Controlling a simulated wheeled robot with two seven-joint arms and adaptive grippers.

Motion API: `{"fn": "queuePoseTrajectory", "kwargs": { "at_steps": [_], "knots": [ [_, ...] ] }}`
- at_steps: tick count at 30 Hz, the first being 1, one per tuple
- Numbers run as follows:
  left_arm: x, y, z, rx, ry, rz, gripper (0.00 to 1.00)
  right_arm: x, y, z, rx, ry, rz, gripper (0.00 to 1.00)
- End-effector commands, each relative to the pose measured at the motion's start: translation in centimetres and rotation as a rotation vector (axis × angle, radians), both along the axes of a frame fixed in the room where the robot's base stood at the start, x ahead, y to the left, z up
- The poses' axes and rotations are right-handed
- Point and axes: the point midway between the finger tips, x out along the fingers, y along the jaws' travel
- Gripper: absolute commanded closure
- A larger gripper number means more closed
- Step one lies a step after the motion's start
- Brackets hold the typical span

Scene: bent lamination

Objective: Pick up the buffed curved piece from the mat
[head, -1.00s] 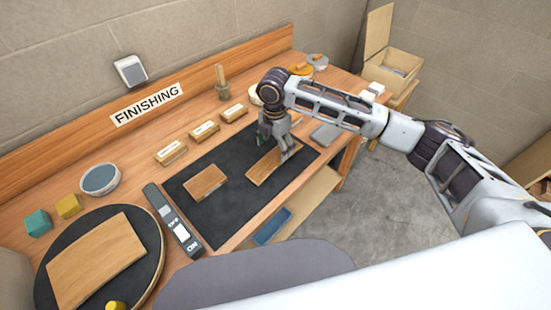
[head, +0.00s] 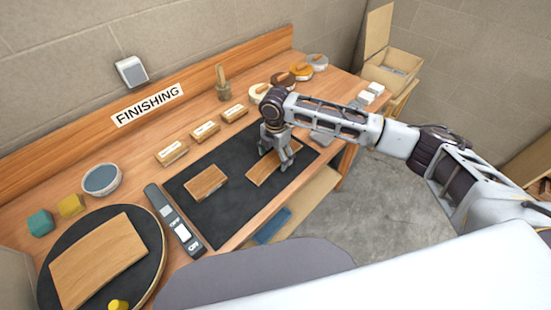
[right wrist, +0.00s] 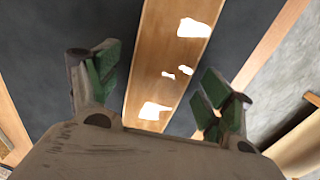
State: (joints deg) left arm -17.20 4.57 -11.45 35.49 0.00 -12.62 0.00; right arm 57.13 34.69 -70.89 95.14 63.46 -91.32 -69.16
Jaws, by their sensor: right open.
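A long wooden piece (head: 264,170) with a slight curve lies on the dark mat (head: 225,220), towards its right end. My right gripper (head: 278,164) is over it and hides part of it. In the right wrist view the piece (right wrist: 168,75) runs between my open green-padded fingers (right wrist: 160,88), one on each side, with gaps to both. Bright white glossy patches show on its face. I cannot tell the fingertips' exact height above the mat. My left gripper is not in view.
A smaller wooden block (head: 206,182) lies left on the mat. A grey device with labels (head: 172,219) lies along the mat's left edge. A round turntable (head: 152,270) holds a larger curved board (head: 98,260). Labelled blocks (head: 205,132) and round pads (head: 283,80) stand behind the mat.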

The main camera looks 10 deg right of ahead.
Motion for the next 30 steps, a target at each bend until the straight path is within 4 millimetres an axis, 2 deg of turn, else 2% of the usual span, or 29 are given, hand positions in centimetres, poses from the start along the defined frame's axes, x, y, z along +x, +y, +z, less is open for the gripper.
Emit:
{"fn": "queuePoseTrajectory", "kwargs": {
  "at_steps": [12, 24, 30],
  "knots": [
    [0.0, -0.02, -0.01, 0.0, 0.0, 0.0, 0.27, 0.0, 0.01, 0.01, 0.0, 0.0, 0.0, 0.21],
    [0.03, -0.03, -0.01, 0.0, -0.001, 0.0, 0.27, 0.02, 0.01, 0.05, 0.0, 0.0, 0.0, 0.71],
    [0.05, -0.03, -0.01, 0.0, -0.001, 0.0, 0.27, 0.02, 0.01, 0.06, 0.0, 0.0, 0.0, 0.71]
  ]
}}
